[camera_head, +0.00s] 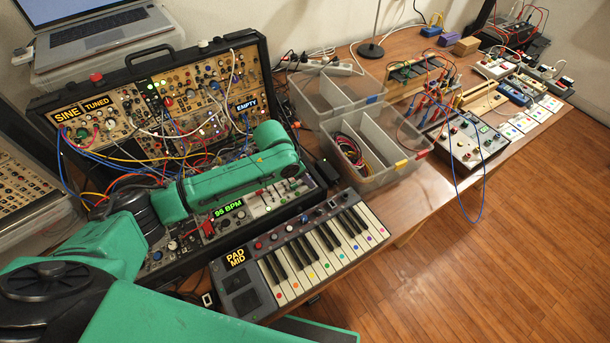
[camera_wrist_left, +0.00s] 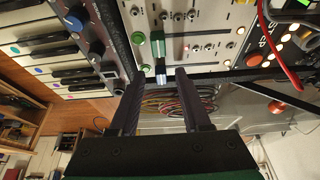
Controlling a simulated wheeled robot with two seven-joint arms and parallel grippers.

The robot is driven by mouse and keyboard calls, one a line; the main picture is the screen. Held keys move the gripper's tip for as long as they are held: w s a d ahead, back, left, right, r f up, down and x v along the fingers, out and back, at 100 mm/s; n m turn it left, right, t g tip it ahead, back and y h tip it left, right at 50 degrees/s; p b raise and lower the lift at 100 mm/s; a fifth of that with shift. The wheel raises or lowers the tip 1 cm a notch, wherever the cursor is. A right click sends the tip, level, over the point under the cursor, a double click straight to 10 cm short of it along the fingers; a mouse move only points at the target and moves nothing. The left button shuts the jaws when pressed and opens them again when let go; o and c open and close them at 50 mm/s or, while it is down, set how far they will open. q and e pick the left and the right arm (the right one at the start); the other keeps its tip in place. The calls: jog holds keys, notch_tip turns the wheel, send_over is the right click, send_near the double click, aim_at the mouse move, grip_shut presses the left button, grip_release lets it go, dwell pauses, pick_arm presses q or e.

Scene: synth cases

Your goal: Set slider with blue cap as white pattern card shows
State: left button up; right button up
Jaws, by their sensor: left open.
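My left gripper (camera_wrist_left: 159,77) is open in the left wrist view, its two dark fingers reaching toward a pale control panel (camera_wrist_left: 205,18). Several white cards with coloured marks (camera_head: 524,122) lie at the right end of the table. I cannot tell which is the pattern card.
A keyboard (camera_head: 325,245) lies in front of the synth case (camera_head: 263,55). Clear bins (camera_head: 372,180) with cables stand to its right. A red cable (camera_wrist_left: 279,55) hangs close to the panel in the wrist view. A small control box (camera_head: 468,145) stands farther right.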

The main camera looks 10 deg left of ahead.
pick_arm(q)
jog(key=shift+w, duration=0.1)
grip_shut()
dwell(1.2)
